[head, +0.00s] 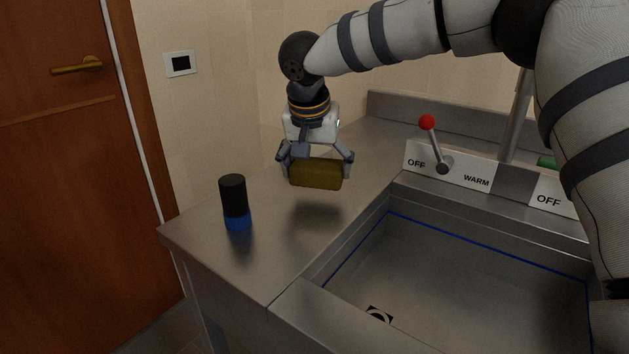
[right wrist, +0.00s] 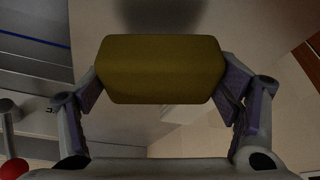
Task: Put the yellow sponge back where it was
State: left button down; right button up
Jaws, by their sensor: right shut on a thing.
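The yellow sponge (head: 316,174) is a dark yellow block held above the steel counter (head: 270,230), left of the sink. Its shadow falls on the counter below it, apart from it. My right gripper (head: 317,168) is shut on the sponge, with one finger at each end. In the right wrist view the sponge (right wrist: 160,69) lies crosswise between the two fingers of the gripper (right wrist: 162,80). My left gripper is in neither view.
A black cylinder with a blue base (head: 234,203) stands on the counter to the left. The sink basin (head: 450,280) opens at the right. Behind it is a lever with a red knob (head: 427,122) on a panel marked OFF and WARM. Bare counter lies between cylinder and sink.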

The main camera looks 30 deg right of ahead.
aim_at(317, 181)
jog(key=shift+f, duration=1.45)
jog(key=shift+f, duration=0.1)
jog(key=o, duration=1)
jog(key=shift+f, duration=0.1)
jog(key=shift+o, duration=0.2)
jog(key=v, duration=1.2)
jog(key=shift+r+p, duration=0.25)
jog(key=shift+p, duration=0.15)
